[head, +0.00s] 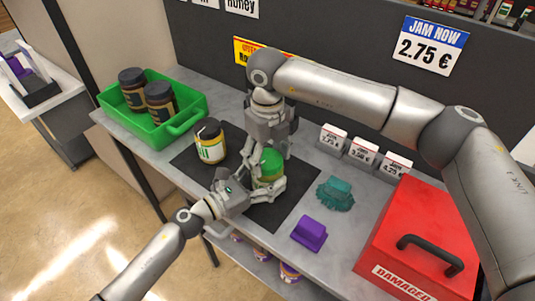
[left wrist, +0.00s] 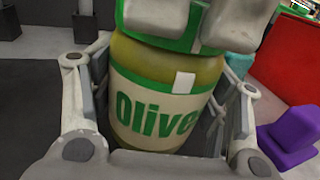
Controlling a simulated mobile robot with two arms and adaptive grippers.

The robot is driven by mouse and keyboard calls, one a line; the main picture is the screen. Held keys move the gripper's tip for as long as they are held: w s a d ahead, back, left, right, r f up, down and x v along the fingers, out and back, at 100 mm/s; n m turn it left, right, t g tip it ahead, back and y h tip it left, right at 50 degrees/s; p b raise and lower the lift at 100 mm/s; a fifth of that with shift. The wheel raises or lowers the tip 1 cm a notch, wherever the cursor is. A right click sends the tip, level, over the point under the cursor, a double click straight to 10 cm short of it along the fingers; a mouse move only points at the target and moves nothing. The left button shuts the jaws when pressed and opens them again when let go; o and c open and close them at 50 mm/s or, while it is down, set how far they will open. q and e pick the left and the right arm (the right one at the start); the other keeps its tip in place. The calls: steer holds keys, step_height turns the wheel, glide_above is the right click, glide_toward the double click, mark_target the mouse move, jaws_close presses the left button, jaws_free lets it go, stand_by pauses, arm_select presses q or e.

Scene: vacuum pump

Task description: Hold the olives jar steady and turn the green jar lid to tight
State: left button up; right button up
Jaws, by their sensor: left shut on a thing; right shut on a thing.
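The olives jar (head: 262,183) stands upright on a dark mat (head: 290,203). In the left wrist view its "Olive" label (left wrist: 150,95) faces me. The green jar lid (head: 271,160) is on top of the jar; its green edge (left wrist: 165,43) shows at the top of the left wrist view. My left gripper (head: 267,190) is shut on the jar body from the front, a finger on each side. My right gripper (head: 267,158) comes from above and is shut on the lid, hiding part of it. The lid's threads are hidden.
Another dark-lidded jar (head: 209,140) stands left on the mat. A green crate (head: 185,121) with dark jars is at the left. A teal brush-like item (head: 335,194), a purple block (head: 309,233) and a red box (head: 420,225) lie right. Price tags (head: 364,151) stand behind.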

mark_target(268, 158)
steer(key=shift+w+r, duration=0.1)
steer(key=o, duration=1)
step_height(268, 158, up, 12)
arm_select(q)
steer(key=o, duration=1.4)
steer(key=shift+o, duration=0.2)
